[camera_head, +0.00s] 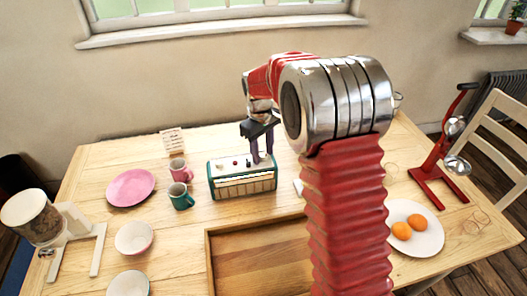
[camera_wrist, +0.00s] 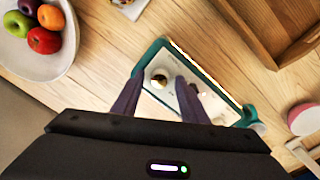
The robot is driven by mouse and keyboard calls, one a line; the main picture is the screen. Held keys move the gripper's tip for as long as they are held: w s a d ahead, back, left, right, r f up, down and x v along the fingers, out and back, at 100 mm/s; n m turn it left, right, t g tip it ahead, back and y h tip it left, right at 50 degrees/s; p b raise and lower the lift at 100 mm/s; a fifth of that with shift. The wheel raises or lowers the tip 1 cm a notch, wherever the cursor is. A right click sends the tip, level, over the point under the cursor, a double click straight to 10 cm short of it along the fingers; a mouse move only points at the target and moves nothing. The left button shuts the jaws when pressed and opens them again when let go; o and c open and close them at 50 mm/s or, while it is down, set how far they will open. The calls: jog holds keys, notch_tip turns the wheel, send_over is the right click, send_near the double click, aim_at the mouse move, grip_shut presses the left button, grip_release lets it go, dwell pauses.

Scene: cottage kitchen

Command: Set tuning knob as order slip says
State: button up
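The radio (camera_head: 243,183) is a green box with a pale front and cream top, standing mid-table with small knobs on top. My gripper (camera_head: 262,159) points down over the right part of its top. In the wrist view the radio (camera_wrist: 215,85) lies under my gripper (camera_wrist: 160,79), whose two dark fingers are apart. A small round knob (camera_wrist: 160,81) shows between the fingertips; I cannot tell whether they touch it. The order slip (camera_head: 173,140) stands at the back left of the table; its writing is too small to read.
A pink mug (camera_head: 180,170) and green mug (camera_head: 180,197) stand just left of the radio. A wooden tray (camera_head: 209,262) lies in front. A pink plate (camera_head: 130,187) is at left, a plate with oranges (camera_head: 428,238) at right. A fruit bowl (camera_wrist: 25,58) shows in the wrist view.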

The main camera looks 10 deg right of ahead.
jog(key=c, duration=0.9)
jog(key=shift+d, duration=0.15)
jog(key=shift+c, duration=0.3)
jog(key=shift+a, duration=0.2)
jog(key=shift+m, duration=0.4)
jog(key=m, duration=0.5)
jog(key=shift+a, duration=0.1)
jog(key=m, duration=0.4)
jog(key=shift+g, duration=0.3)
jog(key=shift+w+m, duration=0.1)
jog(key=shift+m, duration=1.9)
